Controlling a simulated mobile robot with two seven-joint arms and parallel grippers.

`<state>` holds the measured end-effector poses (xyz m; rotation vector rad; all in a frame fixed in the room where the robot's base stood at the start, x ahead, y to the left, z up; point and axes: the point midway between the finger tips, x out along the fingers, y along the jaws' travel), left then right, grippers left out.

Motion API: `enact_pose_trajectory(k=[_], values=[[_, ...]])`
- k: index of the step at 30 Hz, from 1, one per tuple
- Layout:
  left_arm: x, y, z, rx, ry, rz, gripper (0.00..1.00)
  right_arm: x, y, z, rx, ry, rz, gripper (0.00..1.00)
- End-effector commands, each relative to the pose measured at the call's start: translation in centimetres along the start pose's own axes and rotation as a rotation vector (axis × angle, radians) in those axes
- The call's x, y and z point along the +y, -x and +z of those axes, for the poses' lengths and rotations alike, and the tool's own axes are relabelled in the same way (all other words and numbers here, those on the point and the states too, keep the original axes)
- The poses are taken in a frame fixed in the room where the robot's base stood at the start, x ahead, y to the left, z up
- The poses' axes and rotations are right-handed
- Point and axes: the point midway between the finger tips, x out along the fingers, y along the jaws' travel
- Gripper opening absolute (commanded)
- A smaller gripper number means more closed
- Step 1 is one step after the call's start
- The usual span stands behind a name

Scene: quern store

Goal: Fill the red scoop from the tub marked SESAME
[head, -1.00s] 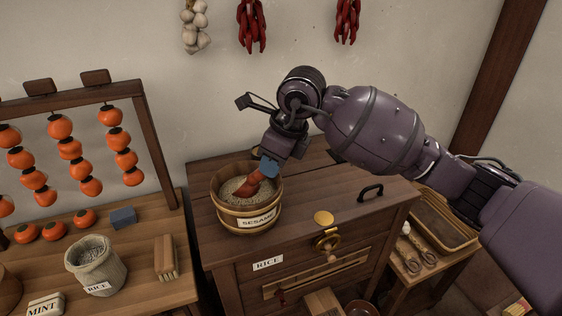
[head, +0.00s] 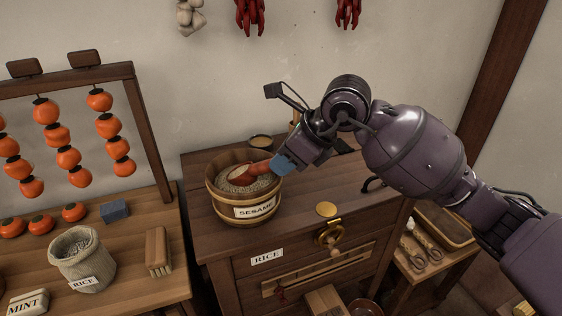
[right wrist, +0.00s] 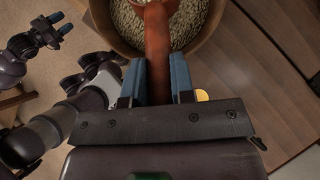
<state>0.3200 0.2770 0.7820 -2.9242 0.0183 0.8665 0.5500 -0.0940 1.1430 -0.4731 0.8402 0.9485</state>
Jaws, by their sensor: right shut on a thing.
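The wooden tub marked SESAME (head: 233,213) stands on the cabinet top, holding pale seeds (head: 262,186). My right gripper (head: 284,163) is shut on the handle of the red scoop (head: 258,169), just right of and above the tub's rim. The scoop lies slanted, its bowl over or in the seeds; I cannot tell how deep or how full it is. The right wrist view shows the handle (right wrist: 157,55) between the blue fingers, with the bowl cut off at the top. My left gripper (right wrist: 61,24) shows there only, empty, its blue tips apart.
The wooden cabinet (head: 310,225) has a drawer marked RICE and a brass crank (head: 331,236). A small round container (head: 261,142) stands behind the tub. On the left table are a RICE sack (head: 80,258), a brush (head: 158,250) and a blue block (head: 114,211).

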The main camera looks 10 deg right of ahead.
Motion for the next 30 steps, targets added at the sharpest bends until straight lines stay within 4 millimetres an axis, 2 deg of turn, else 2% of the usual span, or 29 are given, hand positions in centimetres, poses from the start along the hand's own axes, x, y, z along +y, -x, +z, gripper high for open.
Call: enact_pose_trajectory(k=[17, 21, 29, 30], values=[[0.4, -1.6, 3.4, -0.028, -0.002, 0.005, 0.43, 0.0, 0.0, -1.7, -0.185, -0.002, 0.003, 0.0], [0.6, -2.2, 4.6, -0.043, -0.003, 0.008, 0.43, -0.1, -0.2, -2.6, -0.271, -0.005, 0.005, 0.0], [1.0, -3.4, 5.2, -0.041, -0.008, 0.016, 0.43, -0.1, -0.5, -3.3, -0.437, -0.006, 0.006, 0.0], [1.0, -3.3, 4.2, -0.028, -0.009, 0.016, 0.43, 0.0, 0.2, -2.8, -0.445, -0.001, 0.001, 0.0]])
